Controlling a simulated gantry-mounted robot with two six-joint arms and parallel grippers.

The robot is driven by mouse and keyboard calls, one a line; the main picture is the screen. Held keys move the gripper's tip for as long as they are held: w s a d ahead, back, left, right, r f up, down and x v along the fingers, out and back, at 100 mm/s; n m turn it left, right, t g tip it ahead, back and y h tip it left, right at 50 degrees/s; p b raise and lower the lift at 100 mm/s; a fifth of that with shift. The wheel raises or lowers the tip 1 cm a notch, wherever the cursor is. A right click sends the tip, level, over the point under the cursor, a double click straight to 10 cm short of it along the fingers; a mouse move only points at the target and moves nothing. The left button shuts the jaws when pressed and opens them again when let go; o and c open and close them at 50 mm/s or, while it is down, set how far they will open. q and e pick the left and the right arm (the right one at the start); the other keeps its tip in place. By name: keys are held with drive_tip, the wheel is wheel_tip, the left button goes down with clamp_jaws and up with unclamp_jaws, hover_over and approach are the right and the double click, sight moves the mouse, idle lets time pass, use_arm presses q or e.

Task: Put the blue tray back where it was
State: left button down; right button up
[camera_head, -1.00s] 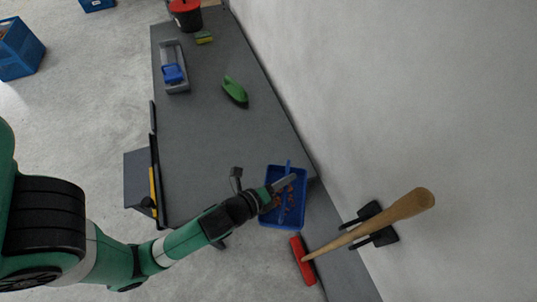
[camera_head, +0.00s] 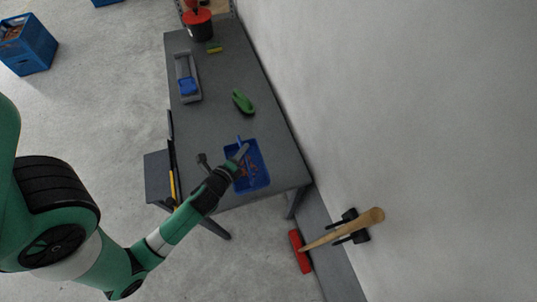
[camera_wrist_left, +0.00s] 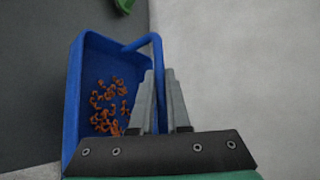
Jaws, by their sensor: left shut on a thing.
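The blue tray (camera_head: 264,175) is at the near end of the grey table, close to its front edge. It holds several small copper-coloured coils (camera_wrist_left: 108,105). I cannot tell whether the tray touches the tabletop. My right gripper is not in view.
The grey table (camera_head: 208,130) stands along a pale wall. On it are a green object (camera_head: 243,102), a grey holder with a blue part (camera_head: 188,80), a sponge (camera_head: 215,48) and a red-topped bucket (camera_head: 199,25).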

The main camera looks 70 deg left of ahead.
use_arm(q)
drive_tip(key=b, duration=0.1)
hover_over(257, 155)
wheel_tip(257, 155, down, 3)
drive_tip(key=shift+s+d+r, duration=0.1)
drive_tip(key=shift+r, duration=0.05)
drive_tip(key=w+a+f+b, duration=0.1)
drive_tip(key=w+f+b, duration=0.4)
drive_tip(key=f, duration=0.4)
drive_tip(key=shift+w+a+b, duration=0.15)
drive_tip(key=shift+a+b, duration=0.15)
drive_tip(key=shift+b, duration=0.1)
drive_tip(key=shift+f, duration=0.2)
drive_tip(key=c, duration=0.9)
unclamp_jaws()
